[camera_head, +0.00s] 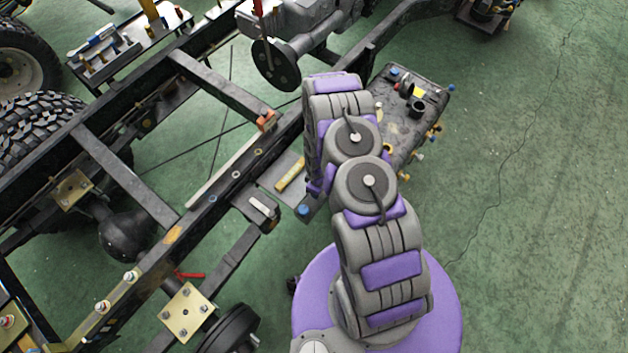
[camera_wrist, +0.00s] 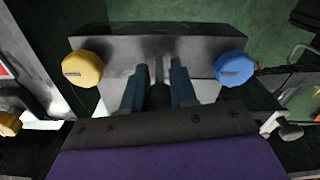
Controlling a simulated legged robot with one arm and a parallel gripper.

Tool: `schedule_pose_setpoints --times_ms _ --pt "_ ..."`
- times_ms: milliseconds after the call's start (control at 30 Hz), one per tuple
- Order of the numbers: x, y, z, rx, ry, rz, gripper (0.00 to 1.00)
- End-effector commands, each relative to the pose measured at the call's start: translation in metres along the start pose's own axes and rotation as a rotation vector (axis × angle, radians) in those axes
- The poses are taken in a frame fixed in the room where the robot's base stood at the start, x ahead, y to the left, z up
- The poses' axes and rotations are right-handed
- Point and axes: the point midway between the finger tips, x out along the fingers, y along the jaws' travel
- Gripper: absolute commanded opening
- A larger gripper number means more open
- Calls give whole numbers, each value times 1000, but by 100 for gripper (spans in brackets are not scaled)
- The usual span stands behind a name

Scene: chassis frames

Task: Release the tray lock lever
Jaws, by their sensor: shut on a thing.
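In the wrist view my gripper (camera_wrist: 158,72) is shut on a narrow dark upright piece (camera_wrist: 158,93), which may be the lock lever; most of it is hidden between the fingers. The piece stands against a dark metal block (camera_wrist: 150,46). A yellow knob (camera_wrist: 83,68) is at the left of this block and a blue knob (camera_wrist: 235,68) at the right, both clear of the fingers. In the head view my arm hides the gripper and whatever it holds. A dark tray-like box (camera_head: 400,135) with several coloured knobs shows behind my arm.
A black ladder-type chassis frame (camera_head: 200,215) runs diagonally across the left of the head view. A red-handled lever (camera_head: 190,275) sits on it at lower left. A tool tray (camera_head: 130,45) stands at upper left. The green floor (camera_head: 540,200) at right is clear.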

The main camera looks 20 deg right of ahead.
Motion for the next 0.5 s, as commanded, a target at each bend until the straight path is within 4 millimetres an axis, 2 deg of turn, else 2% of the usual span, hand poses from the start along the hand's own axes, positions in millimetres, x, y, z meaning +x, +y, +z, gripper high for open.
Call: schedule_pose_setpoints --times_ms 100,500 --pt "-1 -5 8 4 59 9 0" --pt "3 -9 22 2 318 61 0"
